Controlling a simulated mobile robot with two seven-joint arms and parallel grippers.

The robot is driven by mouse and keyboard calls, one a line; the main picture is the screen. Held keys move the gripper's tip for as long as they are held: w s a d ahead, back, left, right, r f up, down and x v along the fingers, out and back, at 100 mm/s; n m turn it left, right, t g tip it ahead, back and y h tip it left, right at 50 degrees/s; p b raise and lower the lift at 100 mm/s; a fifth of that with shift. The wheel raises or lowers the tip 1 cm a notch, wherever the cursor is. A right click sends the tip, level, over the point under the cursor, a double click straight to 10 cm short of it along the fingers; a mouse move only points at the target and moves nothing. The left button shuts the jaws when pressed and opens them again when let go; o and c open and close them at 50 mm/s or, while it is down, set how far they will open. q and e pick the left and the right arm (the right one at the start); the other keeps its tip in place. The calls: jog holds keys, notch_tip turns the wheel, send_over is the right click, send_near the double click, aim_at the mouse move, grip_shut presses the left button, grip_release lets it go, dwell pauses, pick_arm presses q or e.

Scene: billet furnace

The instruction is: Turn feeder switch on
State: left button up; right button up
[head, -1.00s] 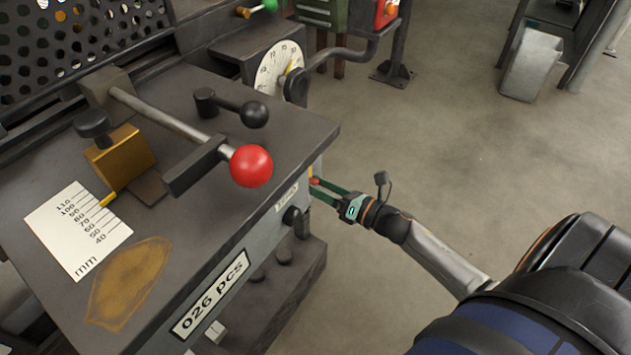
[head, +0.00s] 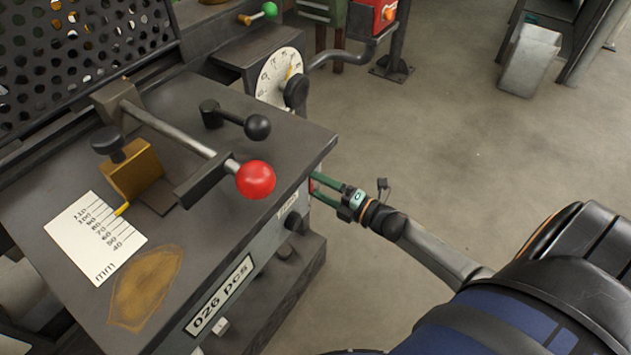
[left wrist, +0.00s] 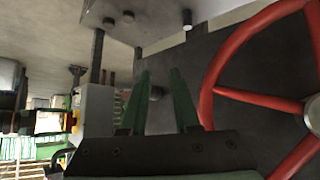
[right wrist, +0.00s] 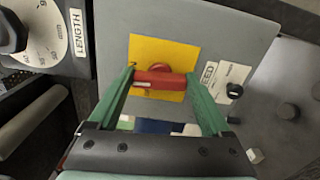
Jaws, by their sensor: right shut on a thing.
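The feeder switch is a red bar knob (right wrist: 160,78) on a yellow square plate (right wrist: 150,52), on the grey side panel. Its bar lies roughly level in the right wrist view. A label ending in "EED" (right wrist: 222,82) is beside the plate, partly hidden by a finger. My right gripper (right wrist: 161,76) has its green fingers on both ends of the red bar and is shut on it. In the head view my right gripper (head: 314,186) is at the cabinet's right side. My left gripper (left wrist: 162,74) is open and empty, beside a red handwheel (left wrist: 208,85).
The cabinet top (head: 250,190) carries a red ball lever (head: 255,179), a black knob lever (head: 257,127) and a millimetre scale (head: 95,238). A dial (head: 280,75) sits behind.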

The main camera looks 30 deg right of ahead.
jog(key=shift+m, duration=0.7)
jog(key=o, duration=1.2)
jog(key=shift+c, duration=0.2)
jog(key=shift+s+d, duration=0.2)
jog(key=shift+s, duration=0.25)
jog(key=p+v, duration=0.1)
jog(key=v, duration=1)
jog(key=shift+s, duration=0.25)
jog(key=shift+d, duration=0.15)
